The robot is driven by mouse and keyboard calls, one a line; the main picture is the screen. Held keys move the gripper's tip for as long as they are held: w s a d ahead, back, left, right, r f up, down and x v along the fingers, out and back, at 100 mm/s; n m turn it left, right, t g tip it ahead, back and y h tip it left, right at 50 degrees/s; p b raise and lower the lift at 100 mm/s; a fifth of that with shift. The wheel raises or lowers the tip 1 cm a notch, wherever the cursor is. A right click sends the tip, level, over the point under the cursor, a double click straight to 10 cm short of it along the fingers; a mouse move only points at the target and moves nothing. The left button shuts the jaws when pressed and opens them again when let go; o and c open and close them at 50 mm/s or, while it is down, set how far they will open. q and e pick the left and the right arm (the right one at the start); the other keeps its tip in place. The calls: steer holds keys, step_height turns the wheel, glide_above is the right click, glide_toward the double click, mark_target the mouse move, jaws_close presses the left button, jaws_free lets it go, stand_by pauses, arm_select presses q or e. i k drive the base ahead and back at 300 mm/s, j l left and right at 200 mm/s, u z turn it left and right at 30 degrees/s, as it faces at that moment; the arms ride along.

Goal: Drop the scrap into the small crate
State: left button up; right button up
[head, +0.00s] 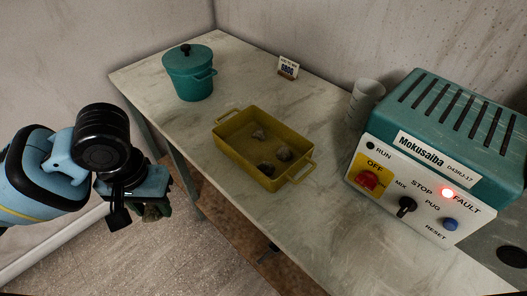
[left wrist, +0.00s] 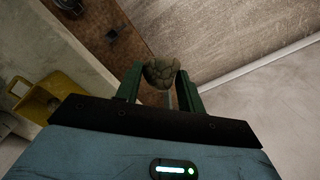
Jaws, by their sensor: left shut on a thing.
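My left gripper (head: 150,212) is off the table's left edge, left of the crate and over the floor. In the left wrist view its green fingers (left wrist: 161,88) are shut on a grey-brown lump of scrap (left wrist: 162,71). In the head view the gripper mostly hides this lump. My right gripper is not in view.
A lidded teal pot (head: 188,82) stands behind the crate on the table (head: 320,200). A small sign (head: 288,68) and a pale cup (head: 366,97) stand at the back. A teal machine (head: 440,140) with a lit red fault lamp fills the right. The table in front of the crate is clear.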

mark_target(255, 154)
steer(key=i+j, duration=0.1)
steer(key=j, duration=0.15)
steer(key=i+j, duration=0.1)
steer(key=z, duration=0.45)
steer(key=j+z, duration=0.15)
steer(key=z, duration=0.75)
